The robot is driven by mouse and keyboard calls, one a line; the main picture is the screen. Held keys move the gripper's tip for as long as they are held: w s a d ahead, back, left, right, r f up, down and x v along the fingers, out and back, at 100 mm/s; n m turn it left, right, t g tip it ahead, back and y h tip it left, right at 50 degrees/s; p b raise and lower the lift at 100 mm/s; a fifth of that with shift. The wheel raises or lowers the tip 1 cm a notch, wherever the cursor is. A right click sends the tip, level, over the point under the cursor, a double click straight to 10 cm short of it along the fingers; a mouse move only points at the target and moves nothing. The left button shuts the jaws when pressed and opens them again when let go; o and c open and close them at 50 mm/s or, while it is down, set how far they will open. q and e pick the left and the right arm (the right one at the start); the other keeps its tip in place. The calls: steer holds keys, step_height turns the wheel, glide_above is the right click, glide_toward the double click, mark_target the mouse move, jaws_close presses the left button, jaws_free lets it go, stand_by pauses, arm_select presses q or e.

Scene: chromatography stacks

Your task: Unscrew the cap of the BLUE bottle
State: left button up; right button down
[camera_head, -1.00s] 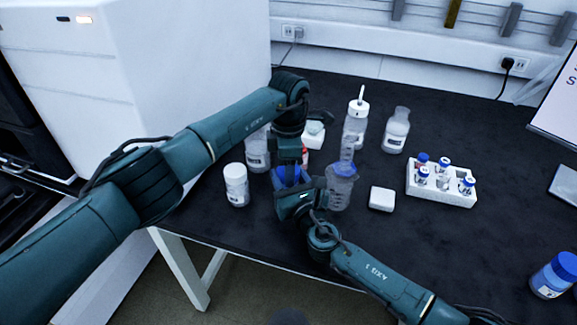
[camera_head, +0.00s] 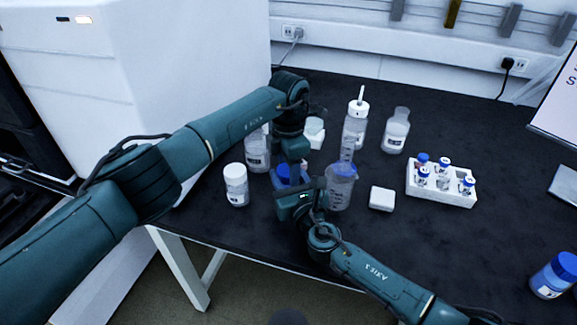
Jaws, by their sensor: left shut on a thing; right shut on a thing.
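The blue bottle (camera_head: 281,180) stands near the front of the dark table, mostly hidden between my two grippers. My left gripper (camera_head: 291,164) points down from above and is shut at the bottle's top, where the cap is hidden. My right gripper (camera_head: 290,190) reaches in from the front right and is shut around the bottle's body. The exact contact of the fingers is hard to see.
A white bottle (camera_head: 236,186) and a clear bottle (camera_head: 258,152) stand close on the left.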

steer(key=shift+w+d+f, duration=0.1)
steer(key=shift+d, duration=0.1)
stand_by(0.4)
arm_select(q)
steer(key=o, duration=1.1)
arm_select(e)
steer(key=shift+a, duration=0.1)
arm_select(q)
steer(key=shift+r, duration=2.3)
arm_select(e)
steer(key=c, duration=0.7)
jaws_free()
steer(key=shift+o, duration=0.2)
